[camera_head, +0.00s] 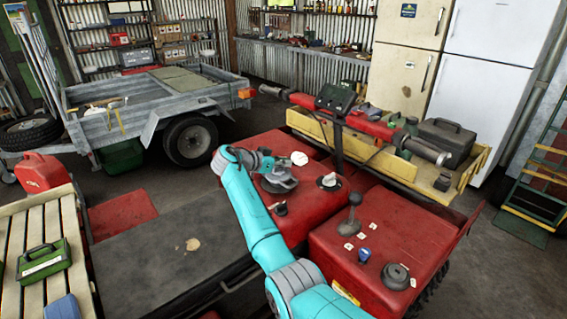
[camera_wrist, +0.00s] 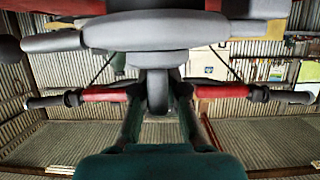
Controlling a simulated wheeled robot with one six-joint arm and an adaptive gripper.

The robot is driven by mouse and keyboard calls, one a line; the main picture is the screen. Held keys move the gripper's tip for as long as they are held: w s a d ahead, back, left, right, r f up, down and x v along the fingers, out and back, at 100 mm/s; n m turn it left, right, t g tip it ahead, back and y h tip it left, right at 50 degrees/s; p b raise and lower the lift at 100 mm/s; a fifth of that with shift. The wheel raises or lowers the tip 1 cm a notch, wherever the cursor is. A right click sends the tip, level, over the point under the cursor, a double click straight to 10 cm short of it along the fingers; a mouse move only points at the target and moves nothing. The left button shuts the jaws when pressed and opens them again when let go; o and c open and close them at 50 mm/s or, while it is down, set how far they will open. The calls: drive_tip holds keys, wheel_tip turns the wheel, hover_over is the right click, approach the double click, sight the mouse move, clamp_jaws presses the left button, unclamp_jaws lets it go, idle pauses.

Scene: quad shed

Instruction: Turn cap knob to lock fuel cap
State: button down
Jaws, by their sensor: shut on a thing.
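The fuel cap (camera_head: 284,184) is a grey, round piece on the red quad bodywork, partly covered by my gripper (camera_head: 266,168). In the wrist view the cap (camera_wrist: 150,32) is a wide grey disc across the top, with a narrow grey knob (camera_wrist: 157,92) projecting from it. My gripper (camera_wrist: 158,108) has its dark fingers on both sides of the knob and is shut on it. Which way the knob is turned cannot be told.
Beside the cap are a dark dial with a pale top (camera_head: 329,182), a white disc (camera_head: 299,158) and a black lever (camera_head: 352,208). The red handlebar (camera_head: 372,126) lies beyond. A grey trailer (camera_head: 140,110) stands at the back left.

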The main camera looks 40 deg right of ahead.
drive_tip(key=shift+f, duration=0.1)
drive_tip(key=c, duration=1.2)
unclamp_jaws()
drive_tip(key=shift+a, duration=0.1)
drive_tip(key=v, duration=1.1)
drive_tip(key=shift+a, duration=0.4)
drive_tip(key=shift+s, duration=0.15)
